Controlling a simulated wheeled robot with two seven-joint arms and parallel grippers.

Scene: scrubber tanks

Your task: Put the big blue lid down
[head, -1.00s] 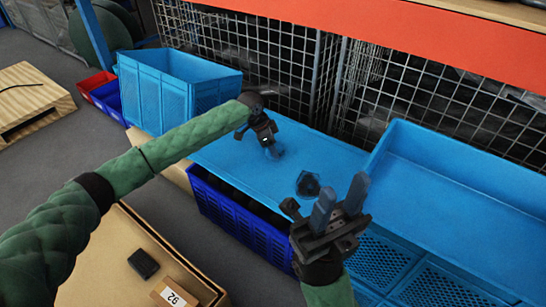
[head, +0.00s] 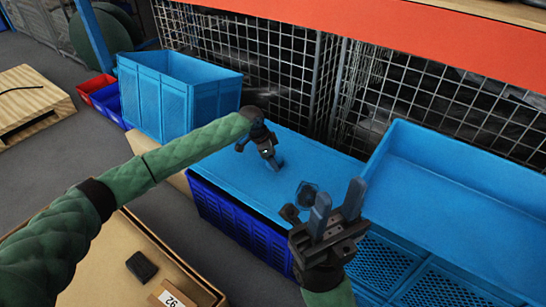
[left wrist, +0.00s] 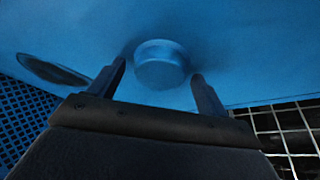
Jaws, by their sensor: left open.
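The big blue lid (head: 325,163) lies flat over the dark blue crate (head: 238,222). Its front edge appears to meet the crate's rim. In the left wrist view, a round blue knob (left wrist: 161,65) stands out from the lid's surface. My left gripper (head: 277,164) is over the lid, with its open fingers on either side of the knob in the left wrist view (left wrist: 160,88). A gap shows beside the knob. My right gripper (head: 338,203) is open and empty, in front of the lid's near right part, and hides some of it.
A large blue bin (head: 165,98) stands at the back left. An open blue tray (head: 470,190) is at the right. A wire mesh fence (head: 270,75) runs behind, under an orange beam (head: 420,30). A cardboard box (head: 105,262) is at the front left.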

